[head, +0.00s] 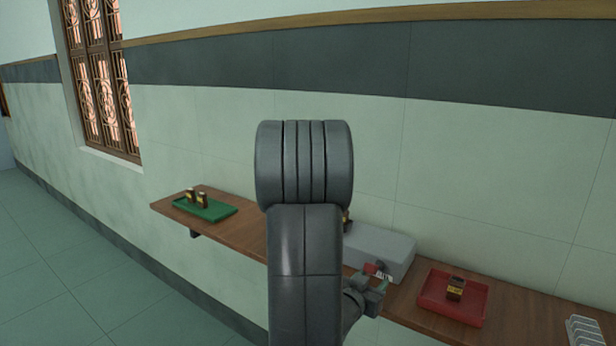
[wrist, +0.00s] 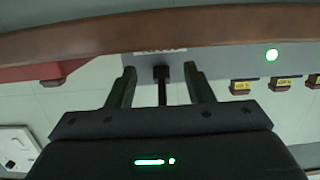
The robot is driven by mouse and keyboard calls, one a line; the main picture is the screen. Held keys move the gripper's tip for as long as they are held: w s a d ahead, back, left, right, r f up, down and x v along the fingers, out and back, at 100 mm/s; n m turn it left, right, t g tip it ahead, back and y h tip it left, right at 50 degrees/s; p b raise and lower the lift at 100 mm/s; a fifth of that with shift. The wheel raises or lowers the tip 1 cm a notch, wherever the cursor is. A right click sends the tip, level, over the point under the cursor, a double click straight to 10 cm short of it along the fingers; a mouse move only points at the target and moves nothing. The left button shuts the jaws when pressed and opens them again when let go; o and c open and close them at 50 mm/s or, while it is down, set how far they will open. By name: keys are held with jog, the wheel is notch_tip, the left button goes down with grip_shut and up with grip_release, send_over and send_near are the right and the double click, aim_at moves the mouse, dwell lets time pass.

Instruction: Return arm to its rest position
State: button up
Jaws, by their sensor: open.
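My arm fills the middle of the head view and hides part of the shelf. My gripper (head: 382,284) shows just right of it, small and partly hidden, in front of the grey box. In the wrist view my gripper (wrist: 161,86) has its two fingers apart, with a dark thin rod (wrist: 162,88) seen between them. I cannot tell whether the rod touches anything, and no held object shows.
The wooden shelf (head: 410,308) runs along the wall. A green tray (head: 222,214) holds two small dark vials at the left. A red tray (head: 436,307) holds a dark vial at the right. A white rack (head: 585,330) stands at the far right. Floor (head: 50,275) at left is clear.

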jog(key=shift+f+t+h+b, duration=0.2)
jog(key=shift+t+h+b, duration=0.15)
jog(key=shift+b, duration=0.35)
jog(key=shift+w, duration=0.1)
